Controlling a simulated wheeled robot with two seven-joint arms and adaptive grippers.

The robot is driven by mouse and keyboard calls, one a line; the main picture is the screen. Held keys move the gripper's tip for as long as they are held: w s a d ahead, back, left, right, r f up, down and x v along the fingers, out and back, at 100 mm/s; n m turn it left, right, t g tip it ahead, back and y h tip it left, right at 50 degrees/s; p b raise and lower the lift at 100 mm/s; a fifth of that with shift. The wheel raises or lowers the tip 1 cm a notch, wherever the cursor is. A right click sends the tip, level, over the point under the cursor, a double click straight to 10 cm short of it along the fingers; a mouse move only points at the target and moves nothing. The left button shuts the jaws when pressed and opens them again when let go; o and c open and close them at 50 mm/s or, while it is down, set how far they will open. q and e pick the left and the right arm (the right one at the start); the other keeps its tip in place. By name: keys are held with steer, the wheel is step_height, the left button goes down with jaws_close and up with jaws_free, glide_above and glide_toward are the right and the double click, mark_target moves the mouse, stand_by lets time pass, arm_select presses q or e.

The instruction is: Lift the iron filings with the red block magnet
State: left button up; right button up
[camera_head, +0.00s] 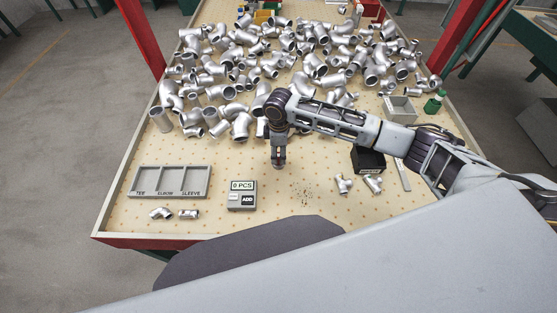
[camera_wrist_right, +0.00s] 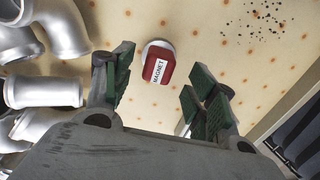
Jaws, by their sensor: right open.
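The red block magnet (camera_wrist_right: 157,68) with a white MAGNET label shows in the wrist view, on or over a pale round piece. It lies in the gap between and just beyond the fingertips of my right gripper (camera_wrist_right: 157,88), which is open and empty. In the head view my right gripper (camera_head: 279,163) points down over the table, and I cannot make out the magnet there. The iron filings (camera_head: 303,193) are small dark and rusty specks on the table, right of and nearer than the gripper; they also show in the wrist view (camera_wrist_right: 266,20). My left gripper is out of view.
A large heap of silver pipe fittings (camera_head: 290,55) covers the back of the table. A grey three-compartment tray (camera_head: 171,181), a counter box (camera_head: 242,195), a black box (camera_head: 368,160) and loose fittings (camera_head: 343,183) stand around. A green bottle (camera_head: 434,101) and grey bin (camera_head: 400,110) are at the right.

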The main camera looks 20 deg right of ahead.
steer(key=shift+w+f, duration=0.1)
steer(key=shift+f, duration=1.75)
steer(key=c, duration=1.2)
steer(key=shift+c, duration=0.2)
steer(key=shift+r, duration=0.1)
steer(key=shift+r, duration=5)
